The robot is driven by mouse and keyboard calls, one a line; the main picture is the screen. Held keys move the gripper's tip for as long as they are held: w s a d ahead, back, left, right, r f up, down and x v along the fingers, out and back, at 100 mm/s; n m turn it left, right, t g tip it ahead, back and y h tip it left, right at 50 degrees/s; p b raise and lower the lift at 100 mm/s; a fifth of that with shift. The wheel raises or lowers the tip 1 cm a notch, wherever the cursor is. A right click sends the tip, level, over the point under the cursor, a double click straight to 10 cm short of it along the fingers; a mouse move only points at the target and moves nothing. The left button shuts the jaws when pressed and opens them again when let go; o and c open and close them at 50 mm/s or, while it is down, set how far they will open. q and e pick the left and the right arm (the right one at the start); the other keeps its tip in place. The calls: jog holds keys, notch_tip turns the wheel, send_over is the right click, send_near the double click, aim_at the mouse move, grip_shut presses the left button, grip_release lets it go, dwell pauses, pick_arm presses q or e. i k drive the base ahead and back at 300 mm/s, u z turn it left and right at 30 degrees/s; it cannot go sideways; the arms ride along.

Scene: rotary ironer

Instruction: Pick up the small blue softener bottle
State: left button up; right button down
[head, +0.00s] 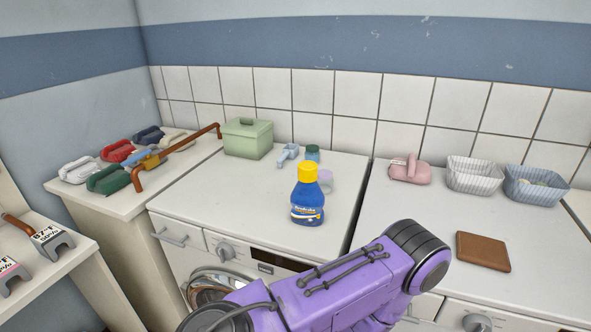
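The small blue softener bottle (308,205) has a yellow cap and a printed label. It stands upright on the white top of the left machine (230,200), near its front edge. A purple arm of mine crosses the lower middle of the head view, in front of the machines and below and right of the bottle. Neither gripper shows in this view. Nothing is seen touching the bottle.
Behind the bottle stand a lilac object (325,180), a teal-capped jar (312,153), a light blue scoop (288,155) and a green lidded box (248,140). On the right top are a pink container (409,172), baskets (474,176) and a brown slab (483,252).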

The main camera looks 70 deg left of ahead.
aim_at(308, 198)
jog(key=k, duration=0.35)
jog(key=u, duration=0.9)
